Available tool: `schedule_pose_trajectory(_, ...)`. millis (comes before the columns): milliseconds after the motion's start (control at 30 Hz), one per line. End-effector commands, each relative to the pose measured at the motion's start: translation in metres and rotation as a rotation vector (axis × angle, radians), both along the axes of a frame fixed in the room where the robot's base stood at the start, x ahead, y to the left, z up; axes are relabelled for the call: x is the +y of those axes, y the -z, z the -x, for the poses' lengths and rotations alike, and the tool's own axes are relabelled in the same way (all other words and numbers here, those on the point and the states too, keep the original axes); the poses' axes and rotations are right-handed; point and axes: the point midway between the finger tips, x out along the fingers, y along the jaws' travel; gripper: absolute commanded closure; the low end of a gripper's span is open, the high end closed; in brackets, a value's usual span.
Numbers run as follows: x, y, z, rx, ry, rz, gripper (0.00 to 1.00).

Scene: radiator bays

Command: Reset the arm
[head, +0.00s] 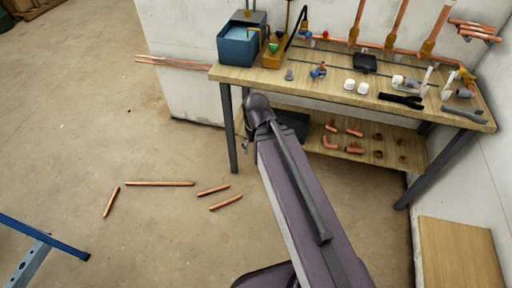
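My arm (300,205) reaches up from the bottom of the head view. Its purple-grey link leads to a dark rounded joint (258,105) in front of the workbench's left front corner. My gripper cannot be made out in this view; whatever lies beyond that joint is hidden or out of sight. I see nothing held.
The workbench (285,82) carries a blue box (238,47), valves, fittings and black-handled tools (400,100). Its lower shelf (345,137) holds copper fittings. Several copper pipes (160,183) lie on the floor left of my arm. A wooden box (458,255) stands at right. The left floor is mostly clear.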

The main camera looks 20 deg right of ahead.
Motion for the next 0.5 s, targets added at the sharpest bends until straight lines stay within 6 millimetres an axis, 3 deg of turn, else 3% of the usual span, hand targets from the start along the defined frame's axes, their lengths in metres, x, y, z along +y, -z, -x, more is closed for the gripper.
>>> schedule_pose_trajectory(333, -0.001, -0.002, -0.001, -0.001, 0.002, 0.001, 0.15)
schedule_pose_trajectory(500, -0.001, -0.015, -0.001, -0.002, 0.003, 0.002, 0.15)
